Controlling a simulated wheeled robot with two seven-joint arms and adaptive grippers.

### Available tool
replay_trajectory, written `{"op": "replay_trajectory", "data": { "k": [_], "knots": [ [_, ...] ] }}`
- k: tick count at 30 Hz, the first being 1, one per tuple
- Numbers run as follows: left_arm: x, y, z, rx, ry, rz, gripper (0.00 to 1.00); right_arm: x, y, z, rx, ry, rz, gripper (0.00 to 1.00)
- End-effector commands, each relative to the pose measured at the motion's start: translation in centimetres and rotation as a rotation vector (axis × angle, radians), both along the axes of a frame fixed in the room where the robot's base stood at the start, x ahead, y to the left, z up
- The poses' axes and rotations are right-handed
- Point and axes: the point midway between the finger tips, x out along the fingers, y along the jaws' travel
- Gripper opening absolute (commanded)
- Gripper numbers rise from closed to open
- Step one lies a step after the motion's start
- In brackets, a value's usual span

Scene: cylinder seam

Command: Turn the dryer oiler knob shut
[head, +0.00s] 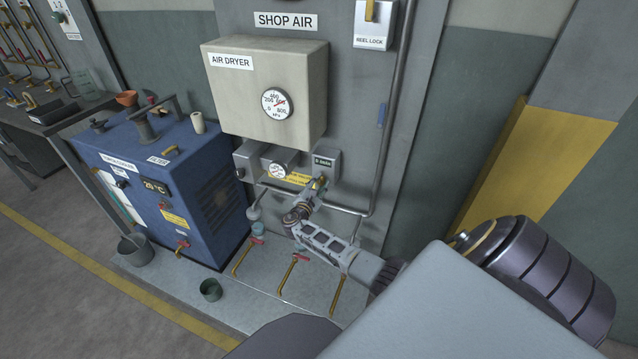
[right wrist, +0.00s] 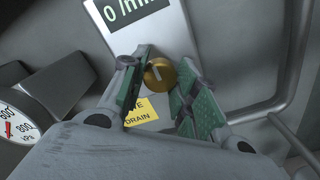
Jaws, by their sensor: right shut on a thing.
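A brass knob (right wrist: 160,74) sits on the front of a small grey box below a display reading "0 /min" in the right wrist view. The same grey box (head: 326,161) shows in the head view, low on the wall panel and right of a small gauge. My right gripper (head: 318,186) reaches up to this box from below. Its green-padded fingers (right wrist: 163,84) are shut on the brass knob, one on each side. The knob is mostly hidden by the gripper in the head view. My left gripper is not in view.
The air dryer box (head: 242,88) with its gauge (head: 277,103) hangs above. Pipes (head: 387,120) run beside and below the knob. A yellow drain label (right wrist: 140,112) lies under it. A blue machine (head: 175,185) stands left; red-handled valves (head: 298,258) are below.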

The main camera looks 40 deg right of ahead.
Motion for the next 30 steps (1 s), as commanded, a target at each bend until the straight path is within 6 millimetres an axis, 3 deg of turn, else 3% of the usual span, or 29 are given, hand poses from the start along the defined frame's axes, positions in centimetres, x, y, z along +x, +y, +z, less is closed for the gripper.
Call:
{"op": "replay_trajectory", "data": {
  "k": [17, 18, 23, 30],
  "knots": [
    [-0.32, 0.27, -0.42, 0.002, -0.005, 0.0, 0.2, 0.08, 0.28, -0.19, -0.009, 0.026, 0.005, 0.06],
    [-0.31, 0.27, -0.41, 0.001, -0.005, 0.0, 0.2, 0.08, 0.28, -0.19, -0.009, 0.026, 0.005, 0.32],
    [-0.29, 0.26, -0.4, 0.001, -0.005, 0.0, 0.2, 0.04, 0.2, -0.15, -0.01, 0.024, 0.003, 0.52],
    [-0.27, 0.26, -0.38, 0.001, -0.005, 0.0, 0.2, 0.02, 0.09, -0.08, -0.011, 0.024, 0.001, 0.53]
  ]
}}
